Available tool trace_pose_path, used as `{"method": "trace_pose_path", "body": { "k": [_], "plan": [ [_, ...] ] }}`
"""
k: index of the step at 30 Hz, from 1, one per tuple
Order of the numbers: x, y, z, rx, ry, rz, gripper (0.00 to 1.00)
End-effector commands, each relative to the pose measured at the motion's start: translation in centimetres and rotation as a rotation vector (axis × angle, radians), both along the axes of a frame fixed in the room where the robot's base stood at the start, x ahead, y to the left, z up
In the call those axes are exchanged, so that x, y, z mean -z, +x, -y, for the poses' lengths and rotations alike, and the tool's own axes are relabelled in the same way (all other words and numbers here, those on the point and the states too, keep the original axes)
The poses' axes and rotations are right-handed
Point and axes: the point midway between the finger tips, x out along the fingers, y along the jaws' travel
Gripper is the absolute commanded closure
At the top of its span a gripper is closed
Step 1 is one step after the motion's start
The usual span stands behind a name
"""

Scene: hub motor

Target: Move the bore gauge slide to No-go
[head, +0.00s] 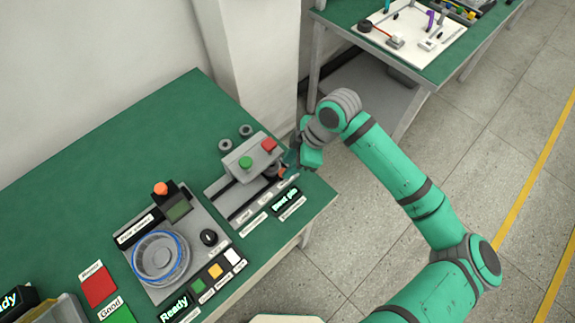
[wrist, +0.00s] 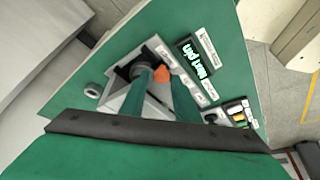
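The bore gauge (head: 232,200) is a grey fixture with a dark rail near the right end of the green table. A dark round part (head: 271,172) sits toward the rail's right end, with a small orange piece beside it, probably the slide's knob. In the wrist view the orange knob (wrist: 162,74) shows between my fingertips, beside a dark round part (wrist: 133,70). My gripper (head: 291,164) is low over that end of the gauge. Its two teal fingers (wrist: 162,84) are apart, one each side of the knob; contact is not clear. The small position labels are too blurred to read surely.
A grey box with green and red buttons (head: 252,158) stands just behind the rail. A lit display (head: 285,199) is at the front. A station with a blue-ringed round part (head: 137,262) lies left. Two grey rings (head: 246,130) lie behind. The table's right edge is close.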

Motion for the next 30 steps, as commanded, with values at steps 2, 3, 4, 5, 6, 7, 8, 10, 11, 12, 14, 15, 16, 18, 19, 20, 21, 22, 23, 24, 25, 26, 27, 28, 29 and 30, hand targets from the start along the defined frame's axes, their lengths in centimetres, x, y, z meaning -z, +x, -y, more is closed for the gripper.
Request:
{"method": "trace_pose_path", "body": {
  "k": [2, 3, 4, 5, 6, 7, 8, 10, 11, 12, 14, 15, 16, 18, 19, 20, 21, 22, 23, 24, 25, 26, 27, 28, 29, 30],
  "plan": [
    [-1.4, 0.1, 0.7, 0.001, -0.003, 0.003, 0.71],
    [-2.1, 0.1, 1.0, 0.002, -0.005, 0.004, 0.71],
    [-2.7, 0.1, 1.2, 0.001, -0.004, 0.003, 0.71],
    [-3.2, 0.1, 1.5, 0.002, -0.004, 0.004, 0.71],
    [-3.9, 0.1, 1.7, 0.002, -0.004, 0.002, 0.71],
    [-4.4, 0.1, 2.0, 0.002, -0.004, 0.003, 0.71],
    [-4.9, 0.1, 2.2, 0.003, -0.004, 0.004, 0.71],
    [-5.9, 0.1, 2.6, 0.002, -0.004, 0.003, 0.71],
    [-6.3, 0.1, 2.7, 0.002, -0.003, 0.003, 0.71],
    [-6.8, 0.1, 2.9, 0.002, -0.002, 0.003, 0.71],
    [-7.4, 0.1, 3.2, 0.002, -0.003, 0.003, 0.71],
    [-7.7, 0.1, 3.3, 0.002, -0.003, 0.002, 0.71],
    [-7.8, 0.0, 3.3, 0.002, -0.002, 0.001, 0.71],
    [-8.1, 0.0, 3.4, 0.002, -0.002, 0.001, 0.71],
    [-8.2, 0.0, 3.5, 0.002, -0.002, 0.001, 0.71],
    [-8.3, 0.0, 3.5, 0.002, -0.002, 0.001, 0.71],
    [-8.3, 0.0, 3.5, 0.002, -0.001, 0.001, 0.71],
    [-8.3, 0.0, 3.5, 0.002, -0.001, 0.001, 0.71],
    [-8.3, 0.0, 3.5, 0.002, -0.001, 0.001, 0.71],
    [-8.3, 0.0, 3.5, 0.002, -0.001, 0.001, 0.71],
    [-8.3, 0.0, 3.5, 0.002, -0.001, 0.001, 0.71],
    [-8.3, 0.0, 3.5, 0.002, -0.001, 0.001, 0.71],
    [-8.3, 0.0, 3.5, 0.002, -0.001, 0.001, 0.71],
    [-8.3, 0.0, 3.5, 0.002, -0.001, 0.001, 0.71],
    [-8.3, 0.0, 3.5, 0.002, -0.001, 0.001, 0.71],
    [-8.3, 0.0, 3.5, 0.002, -0.001, 0.001, 0.71]
  ]
}}
